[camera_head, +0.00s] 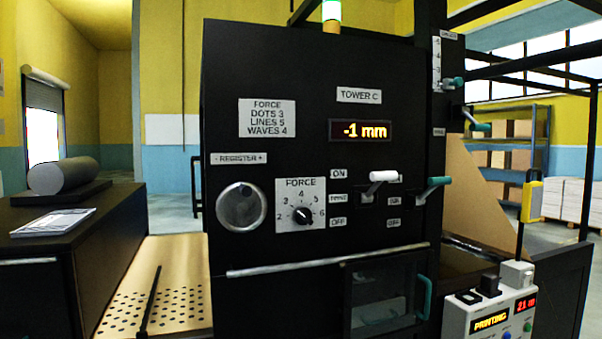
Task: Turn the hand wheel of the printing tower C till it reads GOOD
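The printing tower C (320,80) is a tall black cabinet filling the middle of the view, with a "TOWER C" label near its top. Its hand wheel (241,206) is a round silver disc at the left of the front face, under a "- REGISTER +" label (238,158). The display (360,131) at the upper right of the face reads "-1 mm". Neither of my grippers is in view, and nothing touches the wheel.
Right of the wheel are a FORCE dial (302,216) and a white-handled lever (376,183). A teal-handled lever (434,187) sticks out further right. A control box (490,318) reads "PRINTING". A dark counter (60,240) with a grey roll (63,176) stands at left.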

